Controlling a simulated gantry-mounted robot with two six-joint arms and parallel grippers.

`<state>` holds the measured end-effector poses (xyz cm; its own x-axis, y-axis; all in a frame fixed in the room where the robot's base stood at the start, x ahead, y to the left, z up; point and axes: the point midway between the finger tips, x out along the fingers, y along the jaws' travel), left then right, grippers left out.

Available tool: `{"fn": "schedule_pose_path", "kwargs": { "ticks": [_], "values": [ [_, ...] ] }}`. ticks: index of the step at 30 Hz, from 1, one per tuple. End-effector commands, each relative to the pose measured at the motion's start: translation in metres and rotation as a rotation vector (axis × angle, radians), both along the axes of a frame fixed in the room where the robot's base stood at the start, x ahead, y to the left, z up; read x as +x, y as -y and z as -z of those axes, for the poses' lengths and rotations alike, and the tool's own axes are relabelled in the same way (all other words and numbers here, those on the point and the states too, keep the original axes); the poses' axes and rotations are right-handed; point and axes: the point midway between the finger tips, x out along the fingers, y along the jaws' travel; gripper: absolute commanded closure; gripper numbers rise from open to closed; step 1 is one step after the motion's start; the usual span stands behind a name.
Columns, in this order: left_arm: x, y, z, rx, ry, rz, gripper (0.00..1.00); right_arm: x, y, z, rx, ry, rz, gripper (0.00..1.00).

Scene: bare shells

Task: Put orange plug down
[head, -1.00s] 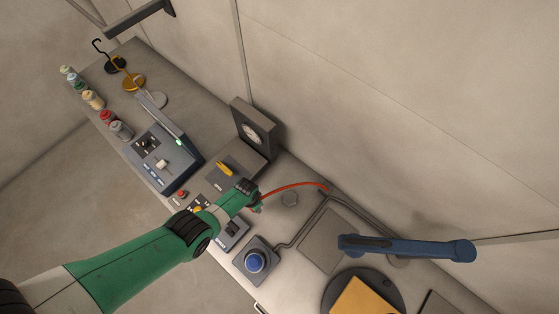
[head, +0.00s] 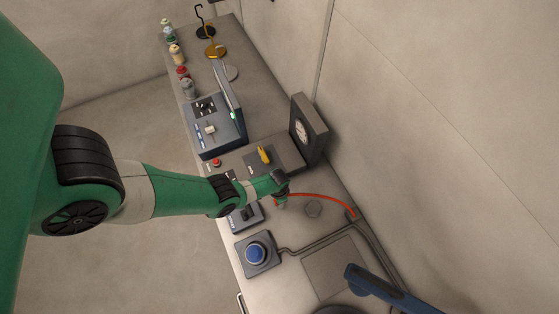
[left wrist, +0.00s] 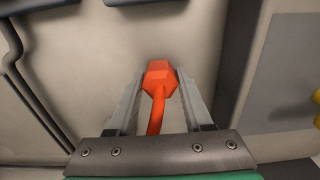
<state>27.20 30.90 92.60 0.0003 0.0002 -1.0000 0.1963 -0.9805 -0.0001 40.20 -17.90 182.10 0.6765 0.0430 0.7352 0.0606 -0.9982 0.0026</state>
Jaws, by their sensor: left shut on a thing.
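The orange plug (left wrist: 158,76) sits between the two fingers of my left gripper (left wrist: 157,90) in the left wrist view, with its orange cable running back toward the wrist. In the head view my left gripper (head: 281,200) is low over the bench, and the plug itself is mostly hidden by it. The red-orange cable (head: 322,198) arcs from the gripper to a fitting near the wall. The gripper is shut on the plug. I cannot tell whether the plug touches the bench. My right gripper is not in view.
A panel with a yellow handle (head: 265,156) and an upright gauge box (head: 308,132) are behind. A blue lever (head: 387,291) stands at the lower right.

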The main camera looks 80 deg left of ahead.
Motion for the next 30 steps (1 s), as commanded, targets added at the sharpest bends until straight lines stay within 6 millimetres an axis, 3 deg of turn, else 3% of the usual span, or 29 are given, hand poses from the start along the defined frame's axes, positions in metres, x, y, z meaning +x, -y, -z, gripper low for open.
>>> {"fn": "schedule_pose_path", "kwargs": {
  "ticks": [15,16,20,30],
  "values": [
    [0.0,0.0,0.012,0.0,0.0,0.001,1.0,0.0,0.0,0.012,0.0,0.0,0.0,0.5],
    [0.0,0.0,0.011,0.0,0.0,0.001,0.44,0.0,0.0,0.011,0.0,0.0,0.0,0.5],
    [0.0,0.0,0.011,0.0,0.0,0.001,0.21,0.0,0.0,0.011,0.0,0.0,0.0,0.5],
    [0.0,0.0,0.008,0.0,0.0,0.001,0.19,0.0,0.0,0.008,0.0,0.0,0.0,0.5]
  ]
}}
